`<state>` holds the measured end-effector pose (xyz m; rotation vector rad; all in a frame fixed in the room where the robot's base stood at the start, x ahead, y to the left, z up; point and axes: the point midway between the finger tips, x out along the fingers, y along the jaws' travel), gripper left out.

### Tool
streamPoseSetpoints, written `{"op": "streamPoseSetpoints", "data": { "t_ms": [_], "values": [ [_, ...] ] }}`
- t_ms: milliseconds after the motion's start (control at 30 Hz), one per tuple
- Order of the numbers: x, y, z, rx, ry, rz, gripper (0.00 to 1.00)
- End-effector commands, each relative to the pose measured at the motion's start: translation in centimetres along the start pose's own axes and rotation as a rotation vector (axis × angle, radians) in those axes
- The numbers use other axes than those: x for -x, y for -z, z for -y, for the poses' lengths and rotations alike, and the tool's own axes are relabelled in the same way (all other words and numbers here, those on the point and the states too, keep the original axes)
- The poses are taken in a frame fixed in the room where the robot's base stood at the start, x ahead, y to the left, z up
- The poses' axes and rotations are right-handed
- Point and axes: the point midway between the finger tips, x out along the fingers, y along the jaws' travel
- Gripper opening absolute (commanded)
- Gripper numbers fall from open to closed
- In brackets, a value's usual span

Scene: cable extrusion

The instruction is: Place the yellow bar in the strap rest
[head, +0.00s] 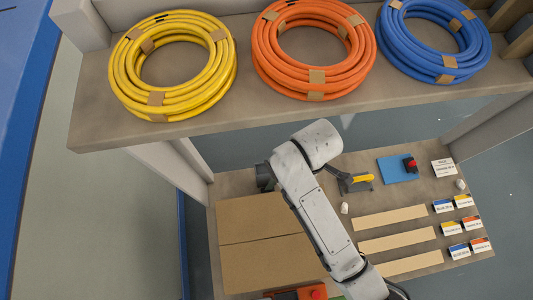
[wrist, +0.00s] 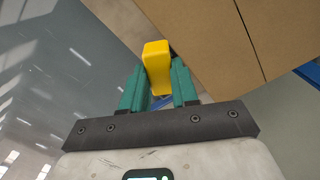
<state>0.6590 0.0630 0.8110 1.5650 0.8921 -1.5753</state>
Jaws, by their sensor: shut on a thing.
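In the wrist view, a yellow bar (wrist: 157,62) stands between the green fingers of my gripper (wrist: 158,88), which is shut on it. In the head view my arm hides the fingers and the held bar. A small yellow piece (head: 362,178) with a dark grey part beside it lies on the lower table, just right of my arm. I cannot tell whether it belongs to the strap rest, and I cannot clearly make out the rest.
A large cardboard piece (head: 255,238) covers the table's left side. Tan strips (head: 390,217), label cards (head: 452,227) and a blue mat (head: 393,170) with a red-topped item lie to the right. Yellow (head: 120,75), orange (head: 270,65) and blue (head: 398,45) coils lie on the upper shelf.

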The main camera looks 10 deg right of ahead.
Motion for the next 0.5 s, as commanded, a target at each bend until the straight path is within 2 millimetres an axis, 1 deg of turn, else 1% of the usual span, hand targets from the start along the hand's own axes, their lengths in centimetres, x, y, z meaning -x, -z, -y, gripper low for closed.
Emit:
{"op": "streamPoseSetpoints", "data": {
  "t_ms": [33, 100, 233, 300, 367, 467, 500],
  "values": [
    [1.0, -0.1, 1.5, 0.110, 0.004, -0.001, 0.00],
    [1.6, 0.0, 3.1, 0.249, 0.008, -0.007, 0.00],
    [2.4, 0.1, 5.1, 0.429, 0.013, -0.016, 0.00],
    [2.5, 0.2, 5.7, 0.482, 0.015, -0.019, 0.00],
    [2.5, 0.4, 5.8, 0.509, 0.015, -0.021, 0.00],
    [2.0, 1.5, 5.2, 0.523, 0.015, -0.023, 0.00],
    [1.7, 2.2, 4.7, 0.523, 0.015, -0.023, 0.00]
  ]
}}
